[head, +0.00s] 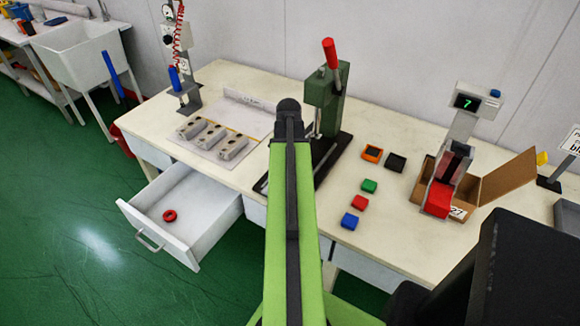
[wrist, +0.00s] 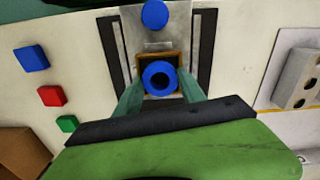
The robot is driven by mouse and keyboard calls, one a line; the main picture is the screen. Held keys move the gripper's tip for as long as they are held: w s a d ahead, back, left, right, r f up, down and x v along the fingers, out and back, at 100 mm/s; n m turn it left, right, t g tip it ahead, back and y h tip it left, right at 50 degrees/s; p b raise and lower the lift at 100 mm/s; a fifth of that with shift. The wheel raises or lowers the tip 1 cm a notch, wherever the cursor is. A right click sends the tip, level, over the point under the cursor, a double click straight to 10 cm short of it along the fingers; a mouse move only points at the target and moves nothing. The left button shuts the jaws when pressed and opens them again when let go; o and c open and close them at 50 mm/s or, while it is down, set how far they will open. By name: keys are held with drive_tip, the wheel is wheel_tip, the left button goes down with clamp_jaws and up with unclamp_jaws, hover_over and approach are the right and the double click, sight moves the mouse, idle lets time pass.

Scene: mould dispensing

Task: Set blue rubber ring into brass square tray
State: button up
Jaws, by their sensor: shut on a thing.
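In the wrist view, my gripper (wrist: 160,76) is shut on the blue rubber ring (wrist: 159,91), with a teal finger on each side of it. The brass square tray (wrist: 143,57) shows as a brown-gold square rim around and behind the ring, on a grey plate. The ring overlaps the tray's opening. I cannot tell whether it is inside the tray or just above it. In the head view, my arm hides the gripper, ring and tray, in front of the green press (head: 331,98).
A round blue piece (wrist: 154,14) is just beyond the tray. Blue (head: 349,221), red (head: 360,202) and green (head: 369,186) blocks lie right of the press. An open drawer (head: 203,222) holds a red ring (head: 169,216). Grey moulds (head: 213,139) lie left.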

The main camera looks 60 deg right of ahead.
drive_tip(key=shift+f, duration=0.2)
drive_tip(key=o, duration=1.4)
wheel_tip(320, 180, up, 17)
drive_tip(key=p, duration=1.7)
drive_tip(key=shift+r, duration=0.2)
